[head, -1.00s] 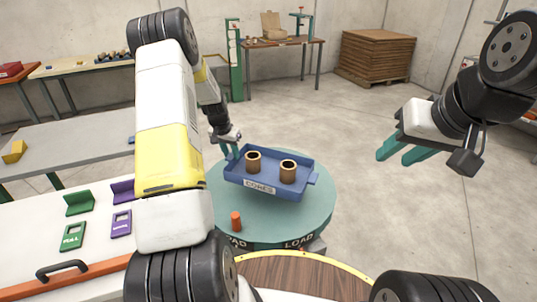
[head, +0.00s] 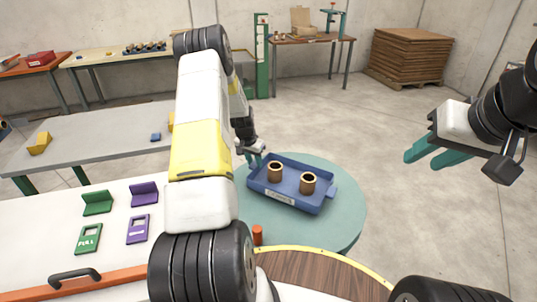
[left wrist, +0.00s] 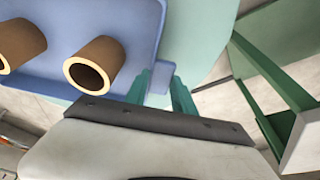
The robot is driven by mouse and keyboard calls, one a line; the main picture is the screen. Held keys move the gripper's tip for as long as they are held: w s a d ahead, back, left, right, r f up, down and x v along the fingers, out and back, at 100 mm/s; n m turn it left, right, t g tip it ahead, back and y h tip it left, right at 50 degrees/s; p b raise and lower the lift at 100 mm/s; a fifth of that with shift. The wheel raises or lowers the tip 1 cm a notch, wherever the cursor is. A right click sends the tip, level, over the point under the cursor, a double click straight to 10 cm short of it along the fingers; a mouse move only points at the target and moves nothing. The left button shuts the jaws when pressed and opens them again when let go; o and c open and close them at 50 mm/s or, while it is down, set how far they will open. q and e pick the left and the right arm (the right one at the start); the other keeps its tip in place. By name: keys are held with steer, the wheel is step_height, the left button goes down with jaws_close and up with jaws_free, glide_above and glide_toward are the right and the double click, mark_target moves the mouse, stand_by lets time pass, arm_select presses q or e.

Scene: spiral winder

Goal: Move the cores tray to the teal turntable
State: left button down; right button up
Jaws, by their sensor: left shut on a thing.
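The blue cores tray (head: 320,203) holds two brown cores, a left core (head: 274,172) and a right core (head: 308,183). It is over the teal turntable (head: 345,225); I cannot tell whether it rests on it or hangs just above. My left gripper (head: 254,160) is shut on the tray's far-left side. In the left wrist view the teal fingers (left wrist: 160,90) are on either side of the blue tab (left wrist: 161,78) on the tray (left wrist: 100,20). My right gripper (head: 437,155) is open and empty, in the air to the right.
An orange-red cylinder (head: 257,235) stands near the turntable's front edge. A white table (head: 60,235) with green and purple brackets and cards is at left. A grey table (head: 100,140) lies behind it. A green post (head: 262,60) stands at the back. Floor right of the turntable is clear.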

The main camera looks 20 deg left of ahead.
arm_select(q)
step_height(320, 180, down, 2)
steer(key=shift+f, duration=0.1)
steer(key=c, duration=1.1)
jaws_free()
steer(key=shift+o, duration=0.2)
